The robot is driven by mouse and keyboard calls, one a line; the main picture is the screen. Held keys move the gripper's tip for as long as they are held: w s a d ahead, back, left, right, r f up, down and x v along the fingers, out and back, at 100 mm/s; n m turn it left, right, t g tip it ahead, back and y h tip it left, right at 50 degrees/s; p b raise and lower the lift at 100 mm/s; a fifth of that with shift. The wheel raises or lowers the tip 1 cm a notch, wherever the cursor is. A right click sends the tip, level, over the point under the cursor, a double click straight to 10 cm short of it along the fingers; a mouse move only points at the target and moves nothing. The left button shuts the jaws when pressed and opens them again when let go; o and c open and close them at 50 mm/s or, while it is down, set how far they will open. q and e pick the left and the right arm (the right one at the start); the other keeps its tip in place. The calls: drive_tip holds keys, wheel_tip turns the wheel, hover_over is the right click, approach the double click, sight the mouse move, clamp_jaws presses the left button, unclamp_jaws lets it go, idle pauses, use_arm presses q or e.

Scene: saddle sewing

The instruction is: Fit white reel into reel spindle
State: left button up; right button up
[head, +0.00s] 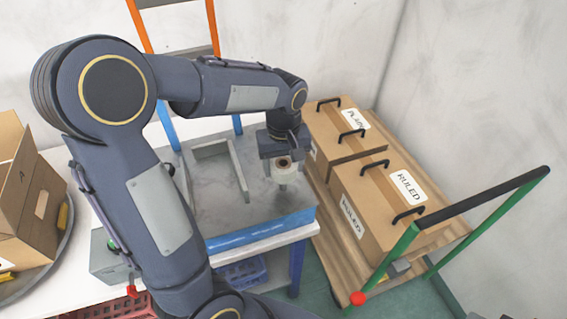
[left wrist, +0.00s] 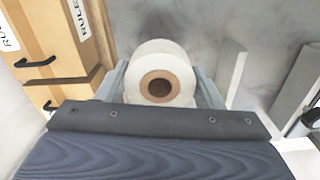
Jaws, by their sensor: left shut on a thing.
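My left gripper (head: 284,168) is over the grey marbled tabletop, shut on the white reel (head: 282,180). In the left wrist view the reel (left wrist: 150,52) sits between the two grey fingers (left wrist: 160,88), with its brown hollow core facing the camera. In the head view the reel appears above the right part of the tabletop; I cannot tell how far above. I cannot clearly make out the reel spindle; my left arm covers much of the left of the table. My right gripper is not in view.
A pale raised frame (head: 241,172) stands on the tabletop (head: 215,212), left of the reel. A blue strip (head: 262,230) edges its front. A green-framed trolley (head: 400,245) with cardboard boxes (head: 375,205) stands close on the right. An open carton (head: 28,205) and a grey box (head: 108,258) are left.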

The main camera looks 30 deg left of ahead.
use_arm(q)
drive_tip(key=shift+f+b, duration=2.25)
drive_tip(key=shift+f, duration=0.85)
drive_tip(key=o, duration=1.1)
wheel_tip(320, 180, up, 8)
drive_tip(key=shift+f, duration=0.1)
